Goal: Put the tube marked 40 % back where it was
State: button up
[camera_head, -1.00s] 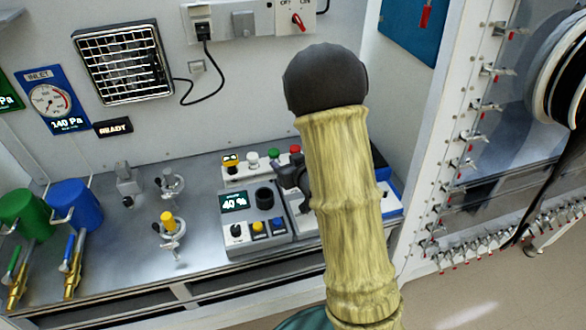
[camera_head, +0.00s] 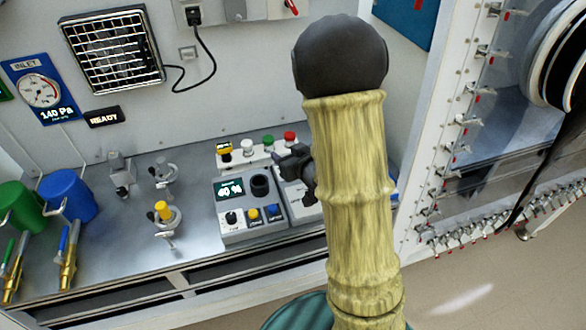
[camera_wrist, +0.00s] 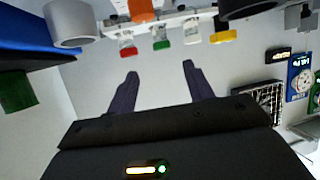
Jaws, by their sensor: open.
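A grey device with a lit percent display (camera_head: 229,188) stands on the bench in the head view; the display seems to read 40 %. It has a black round socket (camera_head: 260,185). Behind it is a white rack (camera_head: 236,165) of capped tubes: yellow (camera_head: 224,148), white (camera_head: 247,146), green (camera_head: 268,141) and red (camera_head: 290,138). No marking on any tube is legible. My gripper (camera_wrist: 160,70) is open, with nothing between its fingers in the wrist view, where the picture is upside down. In the head view it is right of the device, partly hidden by my arm.
An orange object (camera_wrist: 145,10) shows at the wrist view's top edge, cut off. Valves, one with a yellow knob (camera_head: 162,210), stand left of the device. Blue (camera_head: 70,195) and green (camera_head: 15,207) canisters are farther left.

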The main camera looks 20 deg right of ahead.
jog(key=shift+s+d+g+h, duration=0.25)
jog(key=shift+s+g+h, duration=0.25)
jog(key=shift+h, duration=0.1)
jog(key=s+g, duration=0.1)
jog(key=s, duration=0.1)
jog(key=s+m+g+h, duration=0.1)
jog(key=s, duration=0.1)
jog(key=s+g, duration=0.2)
jog(key=shift+s+d+f+m+h, duration=0.1)
jog(key=shift+s+f+m+h, duration=0.2)
jog(key=shift+f+m, duration=0.1)
jog(key=s+a+r+g, duration=0.1)
jog(key=s+a+g, duration=0.2)
jog(key=s, duration=0.8)
jog(key=shift+g, duration=1.2)
jog(key=p+v, duration=0.2)
jog(key=shift+w+r+p, duration=0.15)
jog(key=shift+r+p, duration=0.25)
jog(key=shift+r, duration=0.1)
